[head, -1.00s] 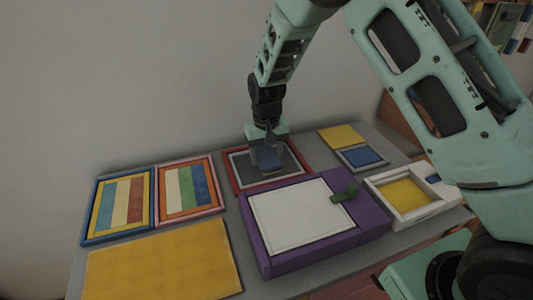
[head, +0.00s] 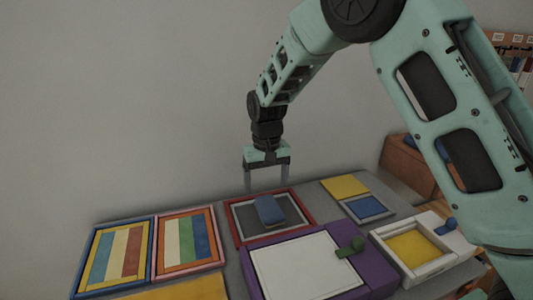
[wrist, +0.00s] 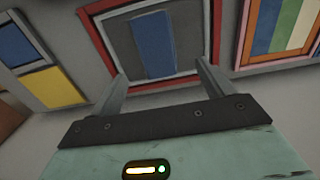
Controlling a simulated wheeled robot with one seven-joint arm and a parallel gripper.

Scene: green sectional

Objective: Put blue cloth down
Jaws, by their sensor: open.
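The blue cloth (head: 269,209) is a small folded blue block lying on the dark grey inside of a red-framed tray (head: 233,222). In the wrist view the blue cloth (wrist: 153,44) lies near the middle of the tray (wrist: 93,10), beyond my fingertips. My gripper (head: 266,188) hangs above the back part of the tray, apart from the cloth. Its two fingers are spread with nothing between them; my gripper also shows in the wrist view (wrist: 158,75).
A purple box with a white lid (head: 305,265) and green piece (head: 350,248) stands in front. Striped frames (head: 187,242) lie left. A white box with a yellow inside (head: 413,248), a blue square (head: 368,206) and a yellow square (head: 344,186) lie right. A wall rises behind.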

